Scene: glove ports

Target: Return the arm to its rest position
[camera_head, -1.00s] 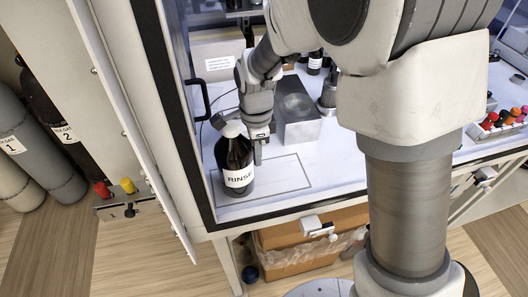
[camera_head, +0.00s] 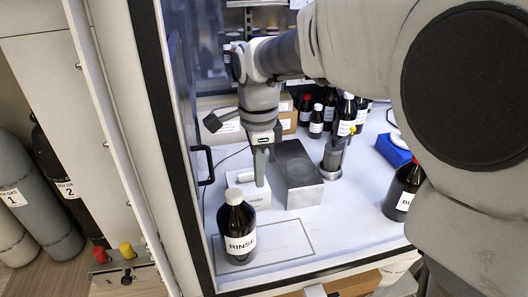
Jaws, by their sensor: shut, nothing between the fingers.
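My gripper (camera_head: 260,168) points down inside the cabinet, at the left of the work surface. Its fingers are together with nothing between them. It is apart from the dark bottle labelled RINSE (camera_head: 237,230), which stands upright in front of it with a white cap. The RINSE bottle is at the left part of a rectangle outlined on the white surface (camera_head: 330,233). My arm crosses the upper right of the view and hides part of the cabinet behind it.
Several dark bottles (camera_head: 330,110) stand at the back. Another dark bottle (camera_head: 402,190) and a blue item (camera_head: 393,150) are at the right. Gas cylinders (camera_head: 35,205) stand outside, left.

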